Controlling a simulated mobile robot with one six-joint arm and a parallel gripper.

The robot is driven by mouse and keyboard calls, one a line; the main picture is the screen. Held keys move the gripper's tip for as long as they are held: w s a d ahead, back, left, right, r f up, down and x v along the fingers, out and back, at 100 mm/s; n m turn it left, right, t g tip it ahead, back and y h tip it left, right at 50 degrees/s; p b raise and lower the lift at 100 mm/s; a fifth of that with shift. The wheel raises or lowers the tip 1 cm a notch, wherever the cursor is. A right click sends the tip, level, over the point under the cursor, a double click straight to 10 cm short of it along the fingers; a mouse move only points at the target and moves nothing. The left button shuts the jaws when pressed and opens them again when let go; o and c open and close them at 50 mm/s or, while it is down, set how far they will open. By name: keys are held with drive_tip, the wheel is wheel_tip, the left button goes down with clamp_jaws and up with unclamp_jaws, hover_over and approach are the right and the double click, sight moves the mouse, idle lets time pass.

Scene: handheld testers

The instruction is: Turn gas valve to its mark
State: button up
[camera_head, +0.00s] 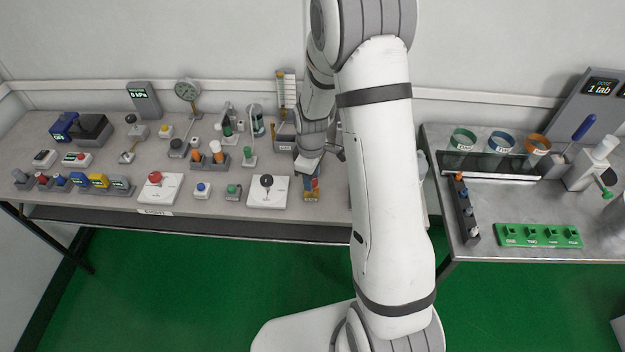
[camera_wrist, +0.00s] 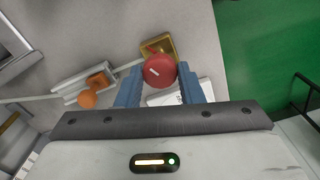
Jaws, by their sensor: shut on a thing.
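The gas valve shows in the wrist view as a round red knob (camera_wrist: 160,70) with a short white line on its face, on a brass-coloured body (camera_wrist: 152,46). The white line slants from upper left to lower right. My gripper (camera_wrist: 160,84) has its blue fingers on either side of the red knob and is shut on it. In the head view my gripper (camera_head: 318,158) is low over the table's front part, and my arm hides much of that spot. A white plate (camera_wrist: 192,92) lies below the knob in the wrist view, partly hidden by the gripper; I cannot read any mark on it.
An orange knob (camera_wrist: 88,99) on a pale fitting is left of the valve in the wrist view. In the head view, a white plate with a black knob (camera_head: 267,181) is left of my gripper. Several testers crowd the grey table (camera_head: 225,119). A second table (camera_head: 488,235) stands right.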

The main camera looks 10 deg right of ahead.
drive_tip(key=n+b, duration=0.2)
drive_tip(key=n, duration=0.4)
drive_tip(key=shift+f+n+b, duration=0.15)
drive_tip(key=shift+n+b, duration=0.15)
drive_tip(key=n+b, duration=0.1)
drive_tip(key=n, duration=0.5)
drive_tip(key=shift+s+b, duration=0.1)
drive_tip(key=shift+b, duration=0.2)
drive_tip(key=o, duration=1)
wheel_tip(320, 180, up, 8)
drive_tip(key=shift+r, duration=0.1)
